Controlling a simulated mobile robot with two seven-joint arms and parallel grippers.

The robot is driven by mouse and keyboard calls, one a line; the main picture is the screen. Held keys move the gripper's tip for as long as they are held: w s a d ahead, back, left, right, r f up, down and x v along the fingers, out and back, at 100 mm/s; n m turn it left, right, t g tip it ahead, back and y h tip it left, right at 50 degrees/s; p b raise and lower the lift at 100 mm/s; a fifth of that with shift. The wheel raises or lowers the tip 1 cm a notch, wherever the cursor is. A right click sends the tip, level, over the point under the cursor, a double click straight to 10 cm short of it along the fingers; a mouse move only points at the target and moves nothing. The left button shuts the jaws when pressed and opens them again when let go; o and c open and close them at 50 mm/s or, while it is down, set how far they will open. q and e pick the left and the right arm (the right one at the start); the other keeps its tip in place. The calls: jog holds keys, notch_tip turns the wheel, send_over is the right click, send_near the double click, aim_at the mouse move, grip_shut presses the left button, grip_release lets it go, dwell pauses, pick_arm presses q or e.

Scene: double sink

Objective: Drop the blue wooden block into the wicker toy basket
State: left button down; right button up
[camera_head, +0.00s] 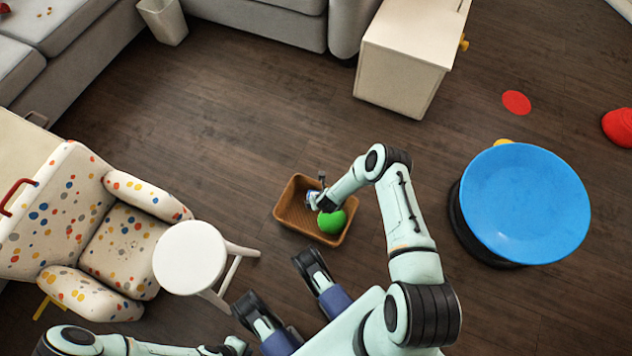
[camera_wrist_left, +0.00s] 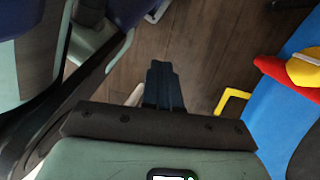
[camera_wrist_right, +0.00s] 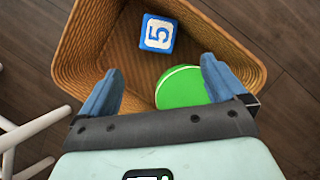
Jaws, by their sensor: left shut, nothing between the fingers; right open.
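The wicker basket (camera_head: 283,213) stands on the floor in the head view and fills much of the right wrist view (camera_wrist_right: 80,60). The blue wooden block (camera_wrist_right: 158,33), with a white face and a blue 5, is inside the basket, apart from my fingers. My right gripper (camera_wrist_right: 160,68) is open over the basket, its fingers spread with no block between them. In the head view my right wrist partly hides that spot. My left gripper (camera_head: 236,346) is low at the bottom edge of the head view. Its fingers (camera_wrist_left: 164,70) are shut and empty.
A green ball (camera_head: 332,221) lies in the basket, near my right fingers. A white stool (camera_head: 190,257) and spotted armchair (camera_head: 125,235) stand left. A blue round table (camera_head: 525,205) stands right, a cream cabinet (camera_head: 405,60) behind. Floor beyond the basket is clear.

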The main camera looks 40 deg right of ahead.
pick_arm(q)
jog(key=w+d+r+t+p, duration=0.1)
jog(key=w+r+t+p, duration=0.3)
jog(key=w, duration=0.7)
jog(key=shift+w+d+r+m+p, duration=0.35)
jog(key=shift+r+p, duration=0.65)
jog(key=shift+r, duration=1.1)
pick_arm(e)
jog(key=v, duration=1.3)
jog(key=shift+r, duration=0.2)
pick_arm(q)
jog(key=shift+a, duration=0.1)
pick_arm(e)
jog(key=shift+s, duration=0.1)
